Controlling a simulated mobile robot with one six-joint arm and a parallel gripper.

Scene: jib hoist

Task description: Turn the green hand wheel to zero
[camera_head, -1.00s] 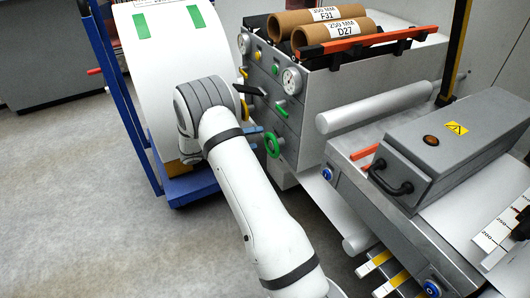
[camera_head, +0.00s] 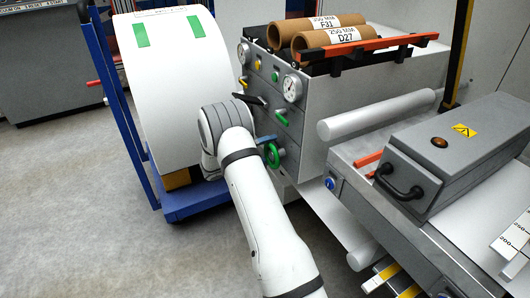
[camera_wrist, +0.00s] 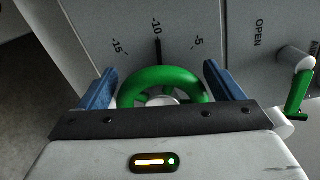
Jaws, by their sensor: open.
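The green hand wheel (camera_head: 272,156) sits low on the side panel of the grey machine, partly hidden by my gripper in the head view. In the wrist view the wheel (camera_wrist: 160,84) lies between my two blue fingers, its lower part hidden by the gripper body. My gripper (camera_wrist: 160,82) is open, one finger on each side of the rim; I cannot tell whether they touch it. A scale (camera_wrist: 158,38) above the wheel reads -15, -10 and -5, and a black pointer mark stands at -10. No zero shows in view.
A green lever (camera_wrist: 298,95) beside the word OPEN is close right of my gripper. Gauges (camera_head: 292,88) and a black handle (camera_head: 250,99) are above the wheel. A large white roll (camera_head: 165,85) on a blue cart (camera_head: 190,202) stands left. Floor in front is clear.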

